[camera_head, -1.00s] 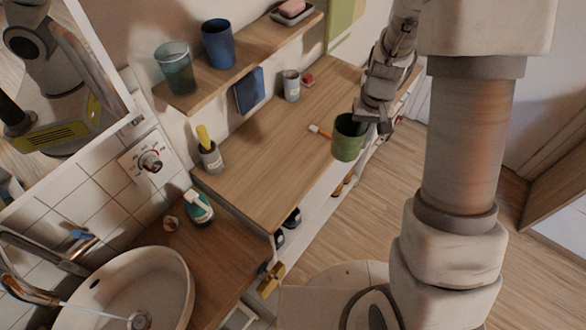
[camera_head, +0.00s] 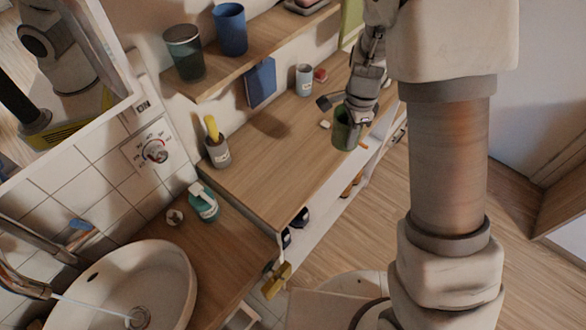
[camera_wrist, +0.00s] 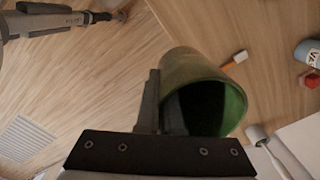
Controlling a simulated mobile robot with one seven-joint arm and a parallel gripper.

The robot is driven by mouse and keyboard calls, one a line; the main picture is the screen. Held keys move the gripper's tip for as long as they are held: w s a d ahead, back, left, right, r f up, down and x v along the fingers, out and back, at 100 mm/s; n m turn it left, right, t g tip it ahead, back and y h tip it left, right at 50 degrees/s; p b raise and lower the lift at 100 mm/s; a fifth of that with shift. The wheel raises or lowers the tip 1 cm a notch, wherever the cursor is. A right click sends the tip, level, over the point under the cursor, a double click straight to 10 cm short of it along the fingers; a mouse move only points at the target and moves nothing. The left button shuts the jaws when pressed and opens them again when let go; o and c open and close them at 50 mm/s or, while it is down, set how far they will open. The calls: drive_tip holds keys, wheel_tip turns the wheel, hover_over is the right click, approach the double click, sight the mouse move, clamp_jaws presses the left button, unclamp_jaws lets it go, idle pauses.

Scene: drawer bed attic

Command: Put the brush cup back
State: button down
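A green cup (camera_head: 345,136) is at the front edge of the wooden counter. My gripper (camera_head: 355,112) is at its rim; in the wrist view my gripper (camera_wrist: 162,108) is shut on the wall of the green cup (camera_wrist: 192,68), one finger outside and one inside. The cup's dark inside looks empty, though part is hidden. I cannot tell whether its base touches the counter. An orange-and-white brush (camera_wrist: 236,61) lies on the counter beside the cup. A grey cup (camera_head: 217,151) with a yellow-topped thing in it stands at the counter's left end.
A wall shelf (camera_head: 233,66) holds a glass tumbler (camera_head: 185,52) and a blue cup (camera_head: 230,29). A small labelled jar (camera_head: 304,80) and a red item (camera_head: 320,75) stand at the counter's back. The sink (camera_head: 135,285) is lower left. The middle of the counter is clear.

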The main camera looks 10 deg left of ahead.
drive_tip(key=a+f+m, duration=0.1)
drive_tip(key=a+f, duration=0.1)
drive_tip(key=a, duration=0.3)
drive_tip(key=s+a+f+m, duration=0.1)
drive_tip(key=a+f+m, duration=0.1)
drive_tip(key=a+f, duration=0.1)
drive_tip(key=a+f+m, duration=0.2)
drive_tip(key=a+f, duration=0.1)
drive_tip(key=a, duration=0.3)
drive_tip(key=shift+s+a, duration=0.3)
drive_tip(key=shift+s, duration=0.1)
drive_tip(key=shift+a+f, duration=0.15)
drive_tip(key=shift+f, duration=2)
drive_tip(key=shift+f, duration=0.2)
drive_tip(key=c, duration=1.1)
unclamp_jaws()
drive_tip(key=shift+r, duration=0.1)
